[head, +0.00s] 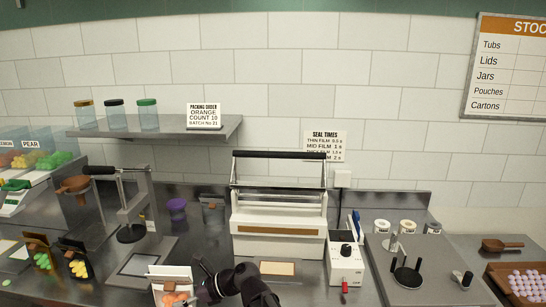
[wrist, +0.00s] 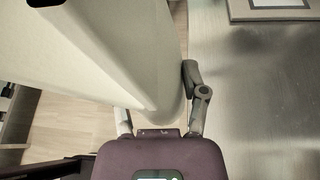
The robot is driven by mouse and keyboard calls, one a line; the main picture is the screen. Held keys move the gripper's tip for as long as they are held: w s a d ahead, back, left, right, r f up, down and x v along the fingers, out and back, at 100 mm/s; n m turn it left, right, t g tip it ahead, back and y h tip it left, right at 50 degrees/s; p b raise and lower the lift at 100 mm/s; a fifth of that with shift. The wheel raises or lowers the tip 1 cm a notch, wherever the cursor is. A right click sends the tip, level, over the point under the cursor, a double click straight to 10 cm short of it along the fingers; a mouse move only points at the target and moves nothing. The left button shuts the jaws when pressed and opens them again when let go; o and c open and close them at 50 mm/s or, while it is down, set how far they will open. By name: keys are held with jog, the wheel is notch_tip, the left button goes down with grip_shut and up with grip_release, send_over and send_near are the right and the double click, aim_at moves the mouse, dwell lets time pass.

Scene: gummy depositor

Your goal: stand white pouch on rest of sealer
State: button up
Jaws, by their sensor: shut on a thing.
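The white pouch (head: 172,273) is at the bottom of the head view, upright, with orange pieces showing in its window. My gripper (head: 193,295) is shut on it from its right side. In the wrist view the pouch (wrist: 110,55) is a large pale shape between the fingers of my gripper (wrist: 158,108). The sealer (head: 278,222) is a white machine with a dark top handle, behind and right of the pouch. A low rest (head: 277,268) with a beige top lies in front of it, to the right of the pouch and apart from it.
A white control box (head: 345,262) stands right of the sealer. A dark lever press (head: 130,205) stands to the left, with a flat pad (head: 138,264) before it. A grey plate with dark posts (head: 407,277) is at right.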

dwell(0.5)
jog(key=w+f+m+t+h+b, duration=0.1)
jog(key=w+m+t, duration=0.4)
jog(key=w, duration=1.1)
jog(key=shift+a+f+t+b, duration=0.2)
jog(key=shift+f+t+b, duration=0.45)
jog(key=shift+t, duration=0.25)
jog(key=w+a, duration=0.2)
jog(key=w, duration=0.2)
jog(key=w+a+f+b, duration=0.1)
jog(key=w+a, duration=0.2)
jog(key=w, duration=0.1)
jog(key=w+a, duration=0.2)
jog(key=w, duration=0.2)
jog(key=shift+w+a+f, duration=0.2)
jog(key=shift+w, duration=0.1)
jog(key=shift+w+a+b, duration=0.3)
jog(key=shift+w+a, duration=0.05)
jog(key=shift+w, duration=0.2)
notch_tip(320, 180, down, 4)
jog(key=b, duration=0.3)
jog(key=shift+r, duration=0.15)
jog(key=shift+b, duration=0.4)
